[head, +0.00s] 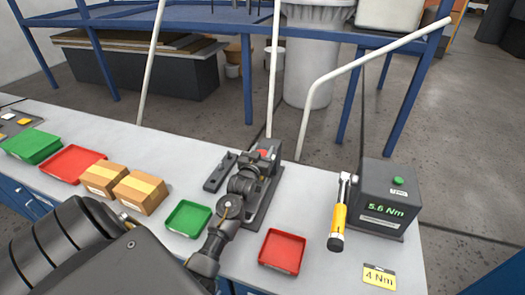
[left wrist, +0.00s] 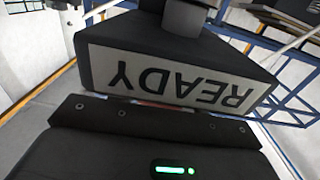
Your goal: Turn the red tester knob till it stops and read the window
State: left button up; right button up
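The red knob (head: 263,153) shows as a small red patch on a dark tester (head: 265,195) standing on the bench. My left gripper (head: 254,164) is right at the knob and partly covers it. I cannot tell whether its fingers touch or grip the knob. The left wrist view shows a dark housing with a pale window (left wrist: 165,82) that reads READY, upside down in that picture. A thin reddish sliver shows between the window and my gripper's dark body. The fingertips are hidden in both views. My right gripper is not in view.
A dark box (head: 372,182) shows 5.6 Nm and has a green button. A yellow-handled torque wrench (head: 339,215) leans beside it. A green tray (head: 188,219), a red tray (head: 282,251), cartons (head: 140,192) and a 4 Nm card (head: 379,277) lie on the bench.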

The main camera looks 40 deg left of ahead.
pick_arm(q)
jog(key=c, duration=0.5)
jog(key=shift+o, duration=0.2)
jog(key=shift+m+h, duration=0.3)
jog(key=shift+h, duration=0.1)
